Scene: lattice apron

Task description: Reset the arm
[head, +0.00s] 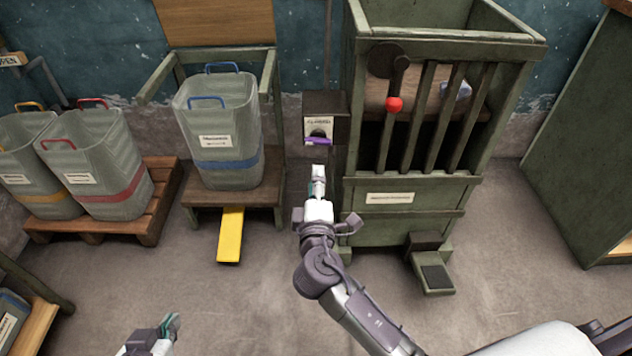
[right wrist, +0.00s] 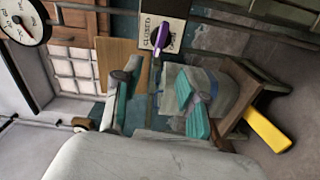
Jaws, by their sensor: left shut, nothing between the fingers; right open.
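My right gripper (head: 318,182) is in the middle of the head view, just below a purple handle (head: 318,141) on a small dark box with a pale label plate (head: 319,126). The gripper is open. Its two teal-padded fingers show apart in the right wrist view (right wrist: 160,101), with nothing clearly held between them. The purple handle (right wrist: 162,38) is beyond them there. My left gripper (head: 170,326) is low at the left of the head view, shut and empty. A dark lever with a red knob (head: 394,104) hangs on the front of the green slatted cabinet (head: 405,228).
A grey bin with blue handles (head: 217,130) stands on a wooden stand with a yellow pedal (head: 230,235). Two more bins (head: 100,165) stand on a pallet at left. A foot pedal (head: 435,277) juts from the cabinet. A round dial (right wrist: 22,20) shows in the wrist view.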

